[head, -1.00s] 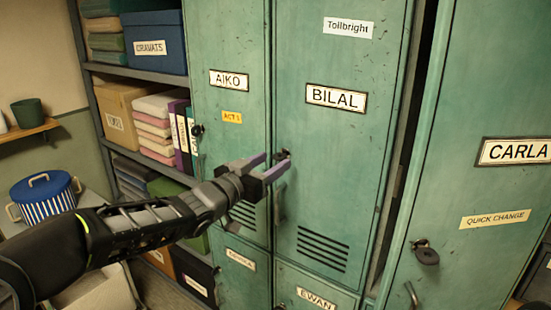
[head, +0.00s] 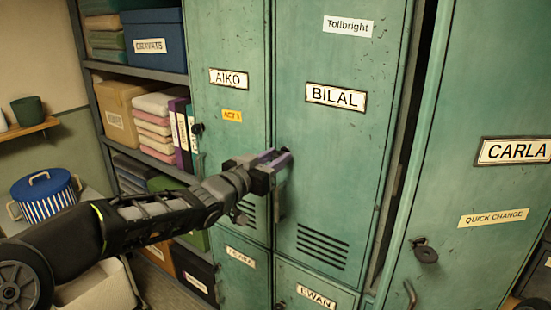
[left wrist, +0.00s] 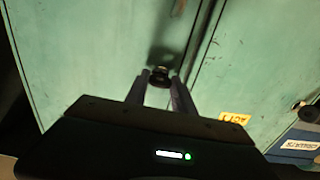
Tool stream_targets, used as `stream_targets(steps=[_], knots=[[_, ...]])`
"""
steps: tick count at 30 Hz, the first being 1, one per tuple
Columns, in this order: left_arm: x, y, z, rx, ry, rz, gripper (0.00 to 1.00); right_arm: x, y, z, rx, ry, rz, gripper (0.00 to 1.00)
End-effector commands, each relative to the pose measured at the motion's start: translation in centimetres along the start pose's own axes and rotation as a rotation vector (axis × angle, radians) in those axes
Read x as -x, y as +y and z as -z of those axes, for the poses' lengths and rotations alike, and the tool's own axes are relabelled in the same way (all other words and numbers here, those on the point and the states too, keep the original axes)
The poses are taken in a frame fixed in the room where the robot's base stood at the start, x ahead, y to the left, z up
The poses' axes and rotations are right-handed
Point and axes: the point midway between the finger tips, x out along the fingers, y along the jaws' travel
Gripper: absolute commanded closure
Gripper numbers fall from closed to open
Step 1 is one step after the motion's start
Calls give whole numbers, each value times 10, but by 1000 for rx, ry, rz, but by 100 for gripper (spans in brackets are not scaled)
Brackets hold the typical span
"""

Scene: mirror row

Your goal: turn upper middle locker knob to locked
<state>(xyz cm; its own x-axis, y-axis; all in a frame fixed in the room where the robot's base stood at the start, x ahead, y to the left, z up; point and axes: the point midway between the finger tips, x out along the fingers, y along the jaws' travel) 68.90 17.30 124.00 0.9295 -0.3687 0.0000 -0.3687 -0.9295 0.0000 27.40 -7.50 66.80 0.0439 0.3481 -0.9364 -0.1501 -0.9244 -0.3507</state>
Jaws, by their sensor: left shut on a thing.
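The upper middle locker is the green door labelled BILAL (head: 336,130), and it is closed. Its small dark knob (left wrist: 159,76) shows in the left wrist view between my fingertips. In the head view my gripper hides the knob. My left gripper (head: 279,158) is at the door's left edge, its two fingers shut on the knob; it also shows in the left wrist view (left wrist: 158,82). Which way the knob is turned cannot be told. My right gripper is not in view.
The AIKO locker (head: 232,140) adjoins on the left, with its own knob (head: 198,129). The CARLA locker (head: 470,200) stands at the right with a dark padlock-like piece (head: 425,252). A shelf (head: 140,72) with boxes, folded cloths and binders is at the left.

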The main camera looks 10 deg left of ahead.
Motion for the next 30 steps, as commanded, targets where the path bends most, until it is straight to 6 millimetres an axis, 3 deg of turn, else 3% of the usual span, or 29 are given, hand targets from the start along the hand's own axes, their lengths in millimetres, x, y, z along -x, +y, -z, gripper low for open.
stream_targets(steps=[4, 17, 30], knots=[[0, 0, 0, 0, 0, 0, 100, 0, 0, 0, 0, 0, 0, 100], [0, 0, -1, -24, 1, 0, 100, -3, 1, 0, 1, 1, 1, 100], [0, 0, -3, -261, 3, 0, 100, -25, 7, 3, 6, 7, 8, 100]])
